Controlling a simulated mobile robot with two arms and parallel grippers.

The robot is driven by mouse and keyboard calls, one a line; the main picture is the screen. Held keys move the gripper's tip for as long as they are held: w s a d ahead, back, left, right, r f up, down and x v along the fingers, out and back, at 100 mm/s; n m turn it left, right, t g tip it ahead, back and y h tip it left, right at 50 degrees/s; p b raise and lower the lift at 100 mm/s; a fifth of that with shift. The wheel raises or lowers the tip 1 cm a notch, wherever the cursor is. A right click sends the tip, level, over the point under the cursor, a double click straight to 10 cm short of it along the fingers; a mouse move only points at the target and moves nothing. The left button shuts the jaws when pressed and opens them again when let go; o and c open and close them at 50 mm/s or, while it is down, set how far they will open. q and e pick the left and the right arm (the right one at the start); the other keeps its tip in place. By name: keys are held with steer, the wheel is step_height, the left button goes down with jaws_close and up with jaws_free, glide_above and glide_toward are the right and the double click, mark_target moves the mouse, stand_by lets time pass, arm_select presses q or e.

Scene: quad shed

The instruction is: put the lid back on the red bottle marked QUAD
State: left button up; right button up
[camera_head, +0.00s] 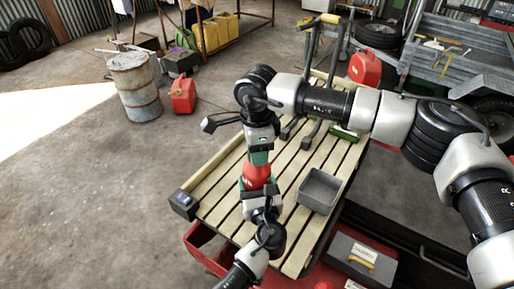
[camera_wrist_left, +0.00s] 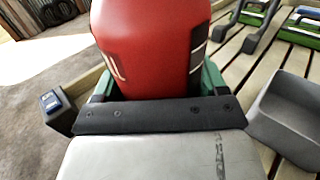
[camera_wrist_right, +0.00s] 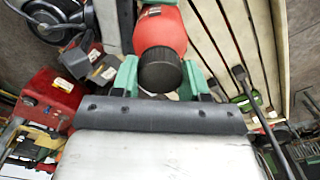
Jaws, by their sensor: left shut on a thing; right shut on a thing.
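The red bottle (camera_head: 256,177) is between my two grippers above the slatted bench. My left gripper (camera_head: 260,194) is shut on its body; the bottle (camera_wrist_left: 150,45) fills the top of the left wrist view between green fingers (camera_wrist_left: 155,85). My right gripper (camera_head: 260,157) comes from above, at the bottle's other end. In the right wrist view the black lid (camera_wrist_right: 160,72) is between its green fingers (camera_wrist_right: 160,78), in line with the bottle's red shoulder (camera_wrist_right: 160,32). I cannot tell whether the lid is seated. The QUAD marking is not readable.
A grey open bin (camera_head: 319,190) sits on the slatted bench (camera_head: 222,212), right of the bottle. Green-based metal stands (camera_head: 343,132) are at the bench's far end. A red jerry can (camera_head: 183,95) and a rusty drum (camera_head: 136,87) stand on the floor to the left.

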steer(key=shift+m, duration=0.8)
steer(key=o, duration=1.1)
step_height(320, 180, up, 12)
arm_select(q)
steer(key=o, duration=1.7)
steer(key=shift+o, duration=0.2)
